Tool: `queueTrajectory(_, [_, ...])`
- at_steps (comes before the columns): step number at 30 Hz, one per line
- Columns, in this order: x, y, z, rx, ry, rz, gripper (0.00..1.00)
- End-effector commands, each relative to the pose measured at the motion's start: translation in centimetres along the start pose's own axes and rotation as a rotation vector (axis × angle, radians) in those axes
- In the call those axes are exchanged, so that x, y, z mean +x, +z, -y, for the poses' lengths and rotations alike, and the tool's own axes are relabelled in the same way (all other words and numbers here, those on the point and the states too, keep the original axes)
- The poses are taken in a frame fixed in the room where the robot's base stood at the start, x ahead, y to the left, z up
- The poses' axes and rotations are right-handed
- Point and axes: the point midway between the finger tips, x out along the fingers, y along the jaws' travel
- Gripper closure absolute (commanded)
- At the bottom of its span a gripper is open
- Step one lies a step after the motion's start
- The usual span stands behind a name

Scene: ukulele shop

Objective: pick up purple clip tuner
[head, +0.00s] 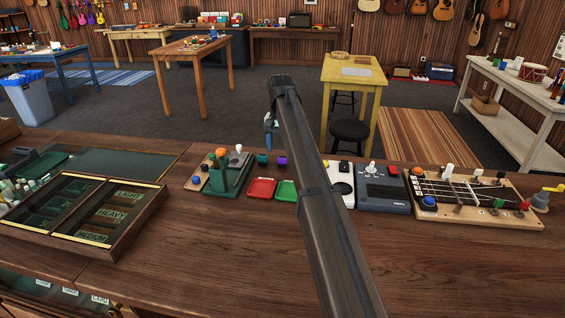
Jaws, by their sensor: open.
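A small purple object (282,160), likely the purple clip tuner, sits on the wooden counter just left of my arm, behind a green tray. It is too small here to make out its clip shape. My arm crosses the middle of the head view. My gripper (270,124) shows only in part, hanging at the arm's far end above and beyond the purple object. It is open, apart from the object, and nothing shows between its fingers.
Beside the purple object are a dark green piece (262,160), a red tray (261,190) and a green tray (286,191). A green stand (228,177) is at left, a grey pedal (383,190) at right. A compartment box (150,222) lies front left. The front counter is clear.

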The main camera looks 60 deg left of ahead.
Motion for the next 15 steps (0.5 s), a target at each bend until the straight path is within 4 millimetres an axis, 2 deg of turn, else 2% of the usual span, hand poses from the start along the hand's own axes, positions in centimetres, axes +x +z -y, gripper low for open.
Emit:
queueTrajectory(5, [0.9,0.1,-0.2,0.000,0.000,0.000,0.34])
queueTrajectory(15, [4.9,0.4,-0.7,0.000,0.000,0.000,0.34])
